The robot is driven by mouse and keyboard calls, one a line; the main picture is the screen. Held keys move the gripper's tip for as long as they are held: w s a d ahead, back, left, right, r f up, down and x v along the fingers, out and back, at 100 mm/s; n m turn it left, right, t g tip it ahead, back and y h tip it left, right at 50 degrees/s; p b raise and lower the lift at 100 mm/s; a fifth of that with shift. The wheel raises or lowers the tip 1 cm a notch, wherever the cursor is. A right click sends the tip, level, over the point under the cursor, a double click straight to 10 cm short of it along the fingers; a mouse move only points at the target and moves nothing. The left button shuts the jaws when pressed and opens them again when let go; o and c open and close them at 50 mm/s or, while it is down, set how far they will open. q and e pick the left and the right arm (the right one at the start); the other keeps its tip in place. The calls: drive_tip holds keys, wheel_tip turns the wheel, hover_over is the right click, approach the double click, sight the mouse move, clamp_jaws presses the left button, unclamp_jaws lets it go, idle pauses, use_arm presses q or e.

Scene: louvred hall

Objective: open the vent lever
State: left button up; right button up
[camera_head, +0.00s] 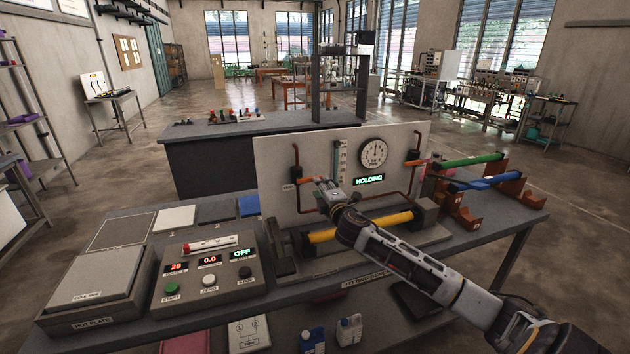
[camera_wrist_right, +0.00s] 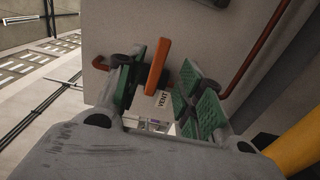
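The vent lever (camera_wrist_right: 157,65) is a flat orange handle beside a white VENT label (camera_wrist_right: 162,101) in the right wrist view. In the head view the lever (camera_head: 307,180) shows small at the panel's left, partly hidden by my gripper. My right gripper (camera_head: 323,186) is at the lever. In the wrist view its green-padded fingers (camera_wrist_right: 163,82) stand apart, with the lever between them. The lever is close to the left finger and clear of the right one; contact cannot be told. My left gripper is not in view.
The pale panel (camera_head: 270,160) carries a dial gauge (camera_head: 374,153), a green HOLDING display (camera_head: 369,180) and red-brown pipes. A yellow cylinder (camera_head: 380,222) lies below my right arm. A control box (camera_head: 211,277) stands left. Green (camera_head: 470,160) and blue (camera_head: 488,182) bars rest at right.

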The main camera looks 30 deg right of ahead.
sight(310, 180)
drive_tip(key=shift+x, duration=2.6)
drive_tip(key=shift+w+d, duration=0.1)
drive_tip(key=shift+w, duration=0.25)
clamp_jaws()
